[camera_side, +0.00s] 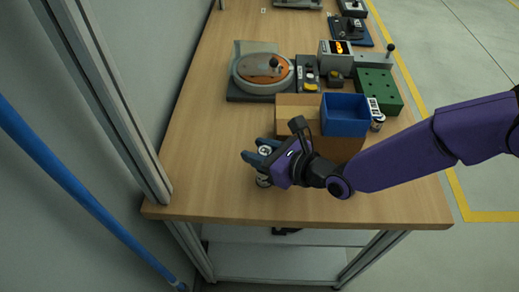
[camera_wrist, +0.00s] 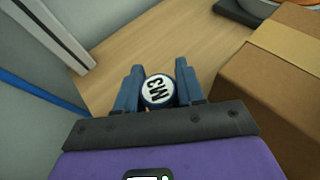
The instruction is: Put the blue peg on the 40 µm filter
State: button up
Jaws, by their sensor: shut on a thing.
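My gripper (camera_side: 257,153) is low over the near left part of the table. In the wrist view its two dark blue fingers (camera_wrist: 159,72) are shut on a small round piece (camera_wrist: 158,90) with a white lettered top and a blue rim. The lettering looks like "M3", turned on its side. I cannot make out any thing marked as a 40 µm filter, nor a separate blue peg.
A cardboard box (camera_side: 298,103) with a blue bin (camera_side: 346,121) stands right behind my gripper. A white-and-blue can (camera_side: 376,118), a green block with holes (camera_side: 376,84) and a round orange-topped device (camera_side: 264,72) stand farther back. The table's near left is clear.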

jog(key=shift+f, duration=0.1)
jog(key=o, duration=1)
jog(key=shift+o, duration=0.2)
jog(key=v, duration=1.2)
